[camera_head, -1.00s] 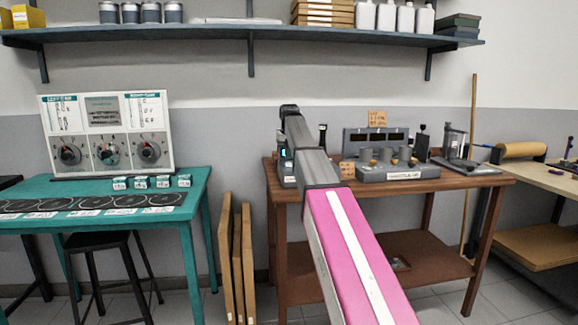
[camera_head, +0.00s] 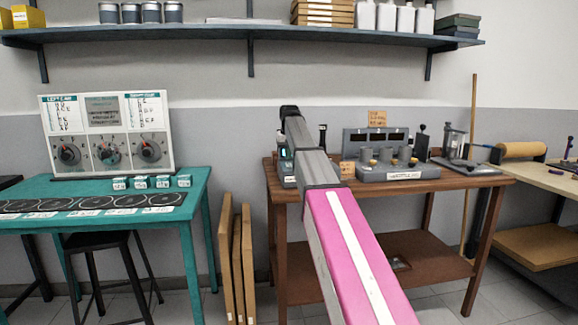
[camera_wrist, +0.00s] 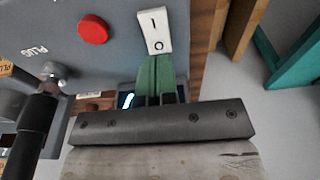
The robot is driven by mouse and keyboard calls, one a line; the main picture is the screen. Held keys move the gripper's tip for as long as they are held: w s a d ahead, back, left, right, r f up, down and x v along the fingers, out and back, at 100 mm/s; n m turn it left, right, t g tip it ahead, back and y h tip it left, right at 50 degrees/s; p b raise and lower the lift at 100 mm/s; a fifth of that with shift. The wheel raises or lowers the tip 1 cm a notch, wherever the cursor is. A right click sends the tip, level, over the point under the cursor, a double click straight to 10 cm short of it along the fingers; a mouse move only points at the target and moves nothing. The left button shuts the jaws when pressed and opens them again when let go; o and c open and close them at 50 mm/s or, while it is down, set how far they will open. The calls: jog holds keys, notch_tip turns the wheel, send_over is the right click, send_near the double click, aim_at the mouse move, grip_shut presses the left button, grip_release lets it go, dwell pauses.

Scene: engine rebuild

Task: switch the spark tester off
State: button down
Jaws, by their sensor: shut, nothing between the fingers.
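The spark tester (camera_wrist: 120,25) is a grey box that fills the upper left of the wrist view. On it is a white rocker switch (camera_wrist: 153,22) marked I at its far end and O at its near end, with a red round button (camera_wrist: 93,30) to its left. My gripper (camera_wrist: 157,58) has green fingers, shut and empty, with the tips at the O end of the switch. I cannot tell whether they press on it. In the head view the tester (camera_head: 287,172) stands at the left end of the brown bench, partly hidden by my arm.
A black cylindrical part and a post (camera_wrist: 53,72) stand at the left of the wrist view, beside the PLUG lettering. The brown bench (camera_head: 440,183) also carries a grey unit (camera_head: 400,174). Wooden boards (camera_head: 236,262) lean between it and the teal table (camera_head: 190,192).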

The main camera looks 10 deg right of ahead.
jog(key=shift+f, duration=1.05)
dwell(0.6)
jog(key=shift+r, duration=0.15)
jog(key=shift+r, duration=3.35)
jog(key=shift+s, duration=0.1)
